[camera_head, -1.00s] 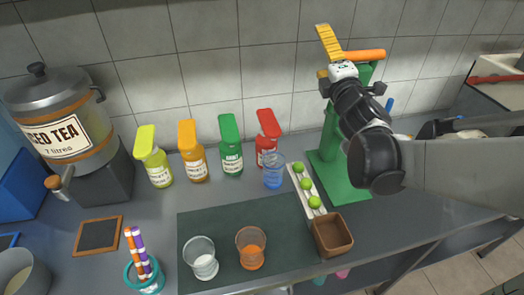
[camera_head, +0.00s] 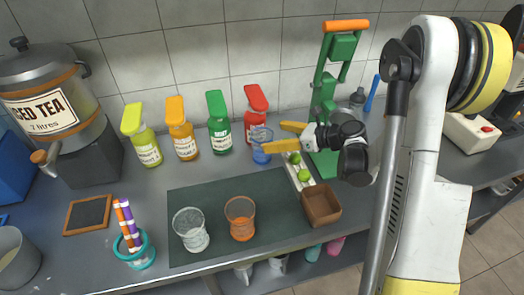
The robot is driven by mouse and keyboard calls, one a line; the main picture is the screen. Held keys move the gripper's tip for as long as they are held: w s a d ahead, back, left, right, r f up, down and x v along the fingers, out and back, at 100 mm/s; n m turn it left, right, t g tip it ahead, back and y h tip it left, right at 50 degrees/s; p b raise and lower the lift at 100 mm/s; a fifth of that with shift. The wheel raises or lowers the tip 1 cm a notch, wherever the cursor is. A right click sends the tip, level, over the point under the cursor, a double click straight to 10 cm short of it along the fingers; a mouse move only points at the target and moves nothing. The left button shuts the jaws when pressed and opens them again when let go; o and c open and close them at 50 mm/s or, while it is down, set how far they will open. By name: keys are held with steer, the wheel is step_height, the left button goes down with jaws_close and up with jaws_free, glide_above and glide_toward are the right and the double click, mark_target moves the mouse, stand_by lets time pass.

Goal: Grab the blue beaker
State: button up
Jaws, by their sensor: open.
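The blue beaker (camera_head: 260,147) is a clear cup with blue in its lower part. It stands upright on the counter, in front of the red bottle and at the back right of the dark mat. My gripper (camera_head: 279,137) has two yellow fingers, spread apart and pointing left at the beaker. The fingertips are right at the beaker's right side, and the near finger overlaps its edge in the picture. I cannot tell whether they touch it. Nothing is held between the fingers.
A red bottle (camera_head: 256,112) and a green bottle (camera_head: 219,128) stand behind the beaker. A white tray with limes (camera_head: 304,176) lies under my gripper, beside the green press (camera_head: 325,110). A brown bowl (camera_head: 321,206) and an orange glass (camera_head: 240,218) stand nearer the front. The dark mat (camera_head: 270,205) is partly clear.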

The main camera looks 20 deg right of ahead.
mark_target(262, 137)
steer(key=b+x, duration=0.1)
steer(key=x, duration=0.1)
steer(key=b+x, duration=0.1)
steer(key=x, duration=0.2)
steer(key=shift+s+f, duration=0.1)
steer(key=shift+f, duration=0.25)
steer(key=shift+a+b, duration=0.15)
steer(key=shift+b, duration=0.15)
steer(key=c, duration=1.5)
